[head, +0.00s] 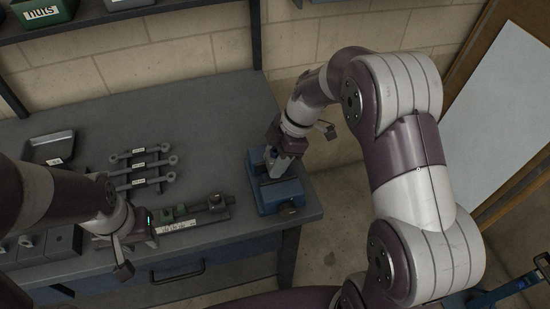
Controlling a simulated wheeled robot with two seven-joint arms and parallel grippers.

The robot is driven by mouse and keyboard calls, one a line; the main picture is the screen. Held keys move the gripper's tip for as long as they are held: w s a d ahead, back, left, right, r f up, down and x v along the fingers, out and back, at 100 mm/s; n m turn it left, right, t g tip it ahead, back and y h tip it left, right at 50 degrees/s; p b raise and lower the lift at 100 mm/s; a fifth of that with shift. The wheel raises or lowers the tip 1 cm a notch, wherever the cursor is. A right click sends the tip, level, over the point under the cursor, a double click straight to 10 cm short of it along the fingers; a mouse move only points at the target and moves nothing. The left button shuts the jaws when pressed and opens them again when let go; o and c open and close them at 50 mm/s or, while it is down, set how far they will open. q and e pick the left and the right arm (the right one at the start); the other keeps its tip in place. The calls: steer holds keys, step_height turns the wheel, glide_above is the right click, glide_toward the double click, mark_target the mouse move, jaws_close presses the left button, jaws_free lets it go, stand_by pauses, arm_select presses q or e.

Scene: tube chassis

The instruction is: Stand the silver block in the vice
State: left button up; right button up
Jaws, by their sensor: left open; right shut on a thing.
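The blue vice (282,196) is fixed on the grey bench near its right end. My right gripper (277,163) points down just above the vice and is shut on the silver block (270,156), which is small in view and largely hidden by the gripper and the vice jaws. I cannot tell whether the block touches the bottom of the vice.
Several labelled rods (145,167) lie in a row mid-bench. A dark tray (50,147) sits at the back left. A green nuts bin (42,12) is on the shelf above. A drawer handle (178,273) is on the bench front. Bench behind the rods is clear.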

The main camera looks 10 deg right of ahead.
steer(key=shift+f, duration=0.2)
steer(key=shift+r, duration=0.1)
steer(key=shift+r, duration=0.55)
steer(key=o, duration=1.3)
steer(key=v, duration=0.2)
steer(key=shift+d+r+p, duration=0.15)
steer(key=shift+r+p, duration=0.2)
steer(key=shift+p, duration=0.05)
steer(key=p+v, duration=0.9)
steer(key=v, duration=0.1)
